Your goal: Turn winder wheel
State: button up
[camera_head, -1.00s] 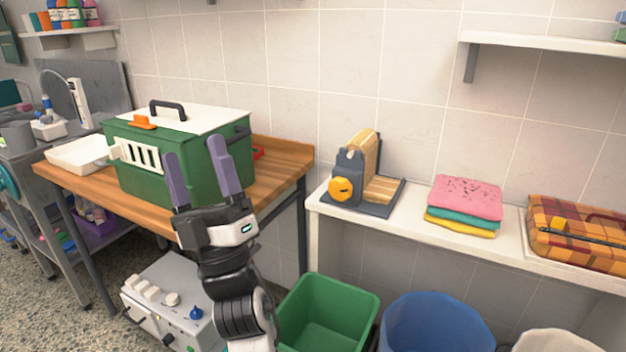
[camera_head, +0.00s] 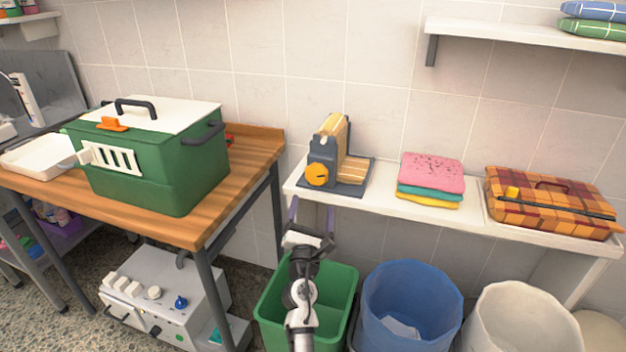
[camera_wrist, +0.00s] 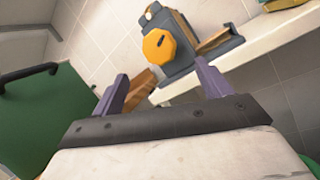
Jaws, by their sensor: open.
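The winder wheel is a yellow-orange knob (camera_head: 317,175) on the front of a dark grey-blue winder (camera_head: 333,152) with a striped wooden or fabric part behind it. The winder stands at the left end of the white shelf. In the wrist view the wheel (camera_wrist: 160,45) is a faceted yellow disc above and beyond the fingertips. My gripper (camera_head: 312,212) is below and in front of the wheel, at the shelf's front edge, apart from it. Its two purple fingers are spread and empty, as the wrist view also shows (camera_wrist: 163,85).
A green carrier (camera_head: 155,160) stands on the wooden table at left. Folded towels (camera_head: 432,175) and a plaid case (camera_head: 555,203) lie right of the winder on the white shelf (camera_head: 400,207). Green (camera_head: 345,310), blue (camera_head: 410,290) and white bins stand below.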

aim_at(316, 179)
jog(key=x, duration=0.9)
jog(key=shift+r, duration=0.1)
jog(key=c, duration=1)
